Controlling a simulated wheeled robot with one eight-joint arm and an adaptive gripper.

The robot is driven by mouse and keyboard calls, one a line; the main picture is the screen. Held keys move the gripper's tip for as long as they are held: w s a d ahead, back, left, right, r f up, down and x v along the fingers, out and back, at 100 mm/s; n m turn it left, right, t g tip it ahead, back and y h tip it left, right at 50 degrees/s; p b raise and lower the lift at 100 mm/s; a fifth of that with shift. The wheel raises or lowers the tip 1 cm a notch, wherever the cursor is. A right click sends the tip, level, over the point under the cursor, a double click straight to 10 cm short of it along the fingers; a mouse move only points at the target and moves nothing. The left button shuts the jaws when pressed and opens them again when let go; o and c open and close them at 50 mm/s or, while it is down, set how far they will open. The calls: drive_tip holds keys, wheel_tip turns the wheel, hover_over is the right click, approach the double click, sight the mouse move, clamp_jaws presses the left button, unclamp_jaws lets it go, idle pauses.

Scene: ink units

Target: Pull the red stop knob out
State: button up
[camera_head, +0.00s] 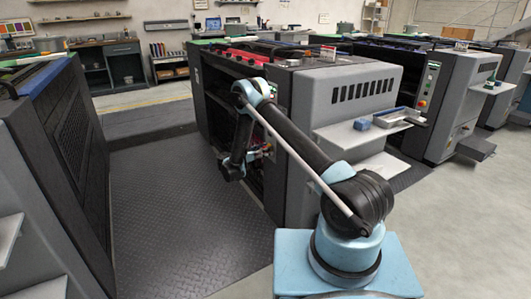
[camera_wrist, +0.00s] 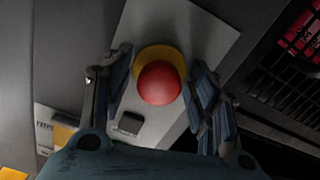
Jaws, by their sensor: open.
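The red stop knob (camera_wrist: 159,84) shows in the wrist view, round and red, in front of a yellow disc (camera_wrist: 150,54) on a pale grey panel plate (camera_wrist: 205,35). My gripper (camera_wrist: 163,82) is open, with one finger to the left of the knob and one to the right. Gaps show between the fingers and the knob. In the head view my gripper (camera_head: 235,168) hangs at the side of the dark grey press unit (camera_head: 345,85). The knob cannot be made out there.
A dark slot (camera_wrist: 130,123) sits below the knob on the plate. A dark grille (camera_wrist: 290,75) lies to the right. In the head view a grey tray (camera_head: 365,133) juts from the press. Another machine (camera_head: 60,140) stands at left, with patterned floor (camera_head: 165,215) between.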

clamp_jaws()
drive_tip(key=shift+v, duration=1)
unclamp_jaws()
drive_tip(key=v, duration=1.2)
